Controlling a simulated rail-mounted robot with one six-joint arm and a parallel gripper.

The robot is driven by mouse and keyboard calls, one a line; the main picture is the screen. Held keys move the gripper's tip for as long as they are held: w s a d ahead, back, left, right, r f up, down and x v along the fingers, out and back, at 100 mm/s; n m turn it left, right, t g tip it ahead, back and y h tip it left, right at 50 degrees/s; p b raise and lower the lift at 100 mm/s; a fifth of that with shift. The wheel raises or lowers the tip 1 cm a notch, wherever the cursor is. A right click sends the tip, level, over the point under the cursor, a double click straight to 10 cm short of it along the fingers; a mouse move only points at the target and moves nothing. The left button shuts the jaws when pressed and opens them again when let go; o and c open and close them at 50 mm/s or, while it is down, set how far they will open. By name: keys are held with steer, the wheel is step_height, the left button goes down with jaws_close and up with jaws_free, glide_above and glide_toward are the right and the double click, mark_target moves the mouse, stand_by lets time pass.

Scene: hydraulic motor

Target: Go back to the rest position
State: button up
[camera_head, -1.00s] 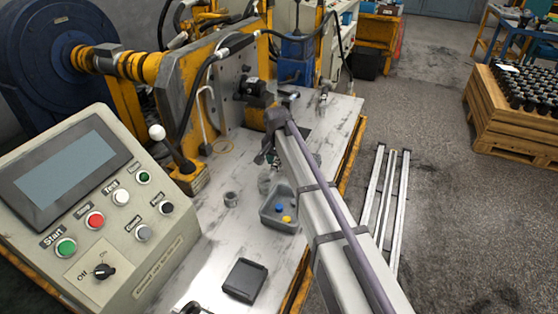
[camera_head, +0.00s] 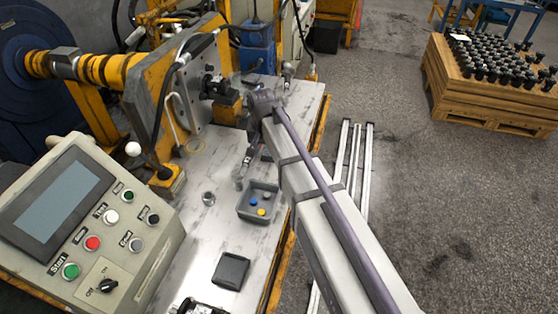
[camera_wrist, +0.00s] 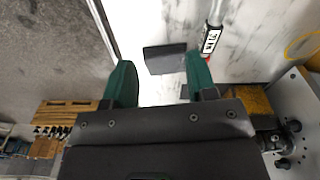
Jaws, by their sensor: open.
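My arm reaches over the metal workbench (camera_head: 200,245) from the lower right in the head view. My gripper (camera_wrist: 160,78) shows in the wrist view with its two green fingers wide apart and nothing between them. In the head view its fingers are mostly hidden behind my arm. A dark grey block (camera_wrist: 165,58) lies beyond the fingertips in the wrist view, apart from them. A black motor-like part (camera_head: 215,87) sits at the machine's upright plate (camera_head: 185,105), just left of my arm's end.
A grey bin (camera_head: 258,215) with blue and yellow pieces stands beside my arm. The control panel (camera_head: 70,210) is at left, a dark square tray (camera_head: 231,270) at the front. A wooden pallet crate (camera_head: 490,108) with black parts stands at right. Open floor lies between.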

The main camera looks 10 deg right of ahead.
steer(key=s+d+n, duration=0.2)
steer(key=s+d, duration=0.2)
steer(key=s, duration=0.6)
steer(key=s+d+n, duration=0.2)
steer(key=s+d, duration=0.2)
steer(key=s, duration=0.6)
step_height(320, 180, up, 6)
steer(key=p, duration=0.6)
steer(key=shift+r+g, duration=0.15)
steer(key=shift+g, duration=0.15)
